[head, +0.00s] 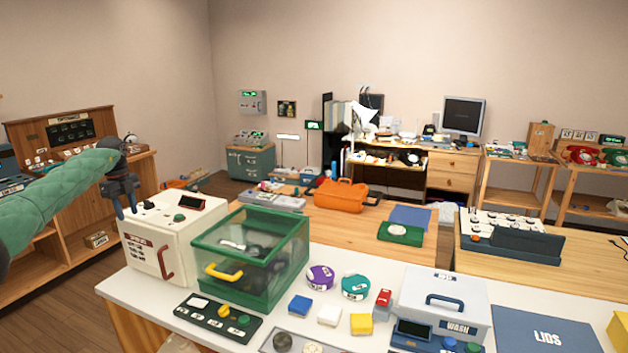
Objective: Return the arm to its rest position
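My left arm in its green sleeve comes in from the left edge. Its dark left gripper (126,211) points down beside the upper left corner of the white box-shaped machine (160,250) with a red handle. I cannot tell whether the gripper touches the machine. My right gripper is not in view.
A green clear-sided case (258,262) stands right of the machine. The white counter (395,262) holds round dials, coloured blocks, a wash bin (445,300) and a blue lids panel (543,330). Wooden desks with phones and an orange toolbox (340,194) stand behind.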

